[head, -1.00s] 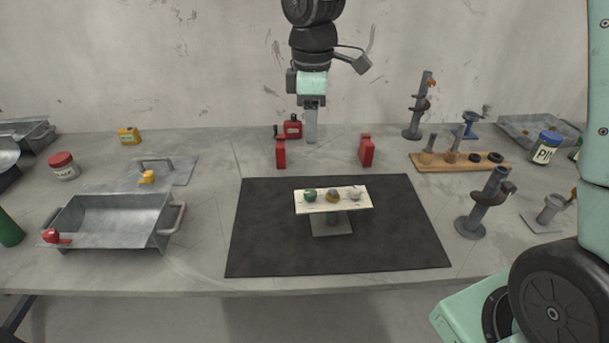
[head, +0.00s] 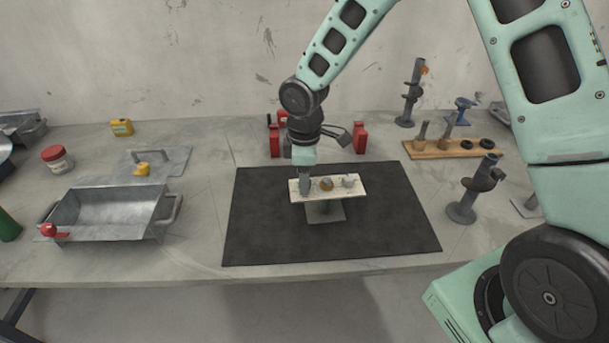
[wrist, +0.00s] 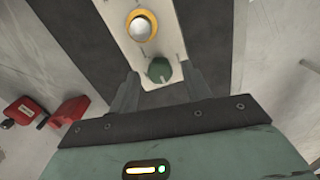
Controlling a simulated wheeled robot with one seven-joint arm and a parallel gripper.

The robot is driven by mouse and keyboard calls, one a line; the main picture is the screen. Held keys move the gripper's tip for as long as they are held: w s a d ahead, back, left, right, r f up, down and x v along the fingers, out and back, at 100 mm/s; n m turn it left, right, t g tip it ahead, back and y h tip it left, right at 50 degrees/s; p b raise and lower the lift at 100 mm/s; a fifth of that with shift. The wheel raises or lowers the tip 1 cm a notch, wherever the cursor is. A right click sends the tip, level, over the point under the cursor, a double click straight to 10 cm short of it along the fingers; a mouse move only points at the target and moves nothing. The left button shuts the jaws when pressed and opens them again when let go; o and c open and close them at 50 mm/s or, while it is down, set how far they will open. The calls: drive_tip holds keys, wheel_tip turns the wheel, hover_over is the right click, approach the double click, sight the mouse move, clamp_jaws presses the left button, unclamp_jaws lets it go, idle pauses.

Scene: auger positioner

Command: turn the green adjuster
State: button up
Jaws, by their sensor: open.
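The cream panel (head: 360,190) stands on a grey pedestal (head: 325,212) on a black mat. The green adjuster (wrist: 159,69) sits at the panel's left end; in the head view my gripper hides it. In the wrist view it is a dark green knob between my spread fingers, with no clear touch visible. My gripper (wrist: 158,88) is open and points down at the adjuster; in the head view my gripper (head: 305,188) is over the panel's left end. Beside it are an amber adjuster (head: 326,184) and a pale adjuster (head: 348,181).
Two red blocks (head: 360,138) stand behind the mat. A metal tray (head: 105,213) lies to the left. A wooden rack (head: 428,149) and grey upright posts (head: 467,205) stand to the right. The black mat (head: 260,230) is clear around the pedestal.

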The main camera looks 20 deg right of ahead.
drive_tip(key=shift+f, duration=0.3)
drive_tip(key=c, duration=1)
drive_tip(key=shift+r, duration=0.1)
drive_tip(key=shift+n, duration=0.3)
drive_tip(key=o, duration=1)
wheel_tip(320, 180, up, 17)
drive_tip(key=b, duration=0.1)
